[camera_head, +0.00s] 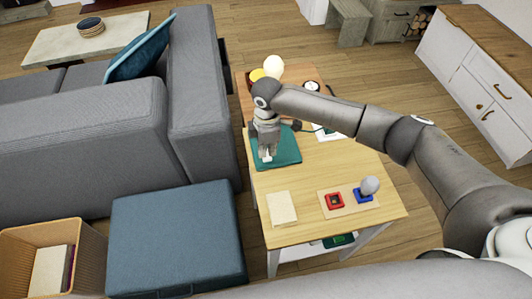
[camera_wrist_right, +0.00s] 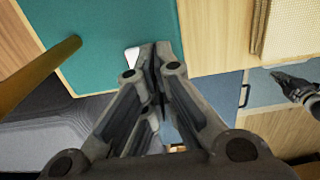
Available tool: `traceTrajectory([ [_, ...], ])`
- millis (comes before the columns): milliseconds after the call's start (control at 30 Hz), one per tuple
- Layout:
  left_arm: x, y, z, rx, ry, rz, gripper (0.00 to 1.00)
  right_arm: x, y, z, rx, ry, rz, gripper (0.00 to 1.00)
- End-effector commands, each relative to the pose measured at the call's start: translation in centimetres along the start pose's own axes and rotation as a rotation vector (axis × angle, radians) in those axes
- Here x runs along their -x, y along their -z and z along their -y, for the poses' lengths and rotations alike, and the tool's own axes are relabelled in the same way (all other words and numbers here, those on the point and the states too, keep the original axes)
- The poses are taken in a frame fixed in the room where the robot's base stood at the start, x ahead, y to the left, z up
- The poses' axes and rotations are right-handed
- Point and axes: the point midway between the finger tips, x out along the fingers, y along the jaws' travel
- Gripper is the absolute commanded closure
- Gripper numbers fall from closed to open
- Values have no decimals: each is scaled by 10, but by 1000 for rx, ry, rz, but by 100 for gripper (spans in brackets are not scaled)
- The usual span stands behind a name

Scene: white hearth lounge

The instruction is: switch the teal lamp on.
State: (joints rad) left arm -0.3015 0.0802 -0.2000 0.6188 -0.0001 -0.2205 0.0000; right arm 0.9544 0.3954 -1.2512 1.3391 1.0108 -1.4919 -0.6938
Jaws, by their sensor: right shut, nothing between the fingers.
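A flat teal plate (camera_head: 287,150), which looks like the lamp's base, lies on the wooden side table. In the right wrist view the teal surface (camera_wrist_right: 110,25) carries a brass-coloured rod (camera_wrist_right: 42,72) and a small white piece (camera_wrist_right: 132,56), perhaps its switch. My right gripper (camera_head: 266,156) points down over the plate, shut and empty. Its fingertips (camera_wrist_right: 156,50) are close beside the white piece; I cannot tell whether they touch. My arm and hand hide part of the plate, and I cannot make out a lit shade. My left gripper (camera_wrist_right: 300,90) seems to show at the right wrist view's edge.
The side table (camera_head: 300,225) also bears a beige pad (camera_head: 282,208), a red socket (camera_head: 334,201) and a blue socket with a grey bulb (camera_head: 369,186). A pale globe (camera_head: 274,66) stands behind my arm. A grey sofa (camera_head: 70,140) and blue ottoman (camera_head: 175,235) flank the left side.

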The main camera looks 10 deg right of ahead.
Motion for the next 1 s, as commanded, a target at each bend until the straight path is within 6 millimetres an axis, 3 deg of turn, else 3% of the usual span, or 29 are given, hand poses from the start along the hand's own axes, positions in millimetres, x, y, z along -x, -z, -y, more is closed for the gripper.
traceTrajectory([
  [1000,-3,2,0,1,0,-4,100,-7,0,0,0,0,0,100],
])
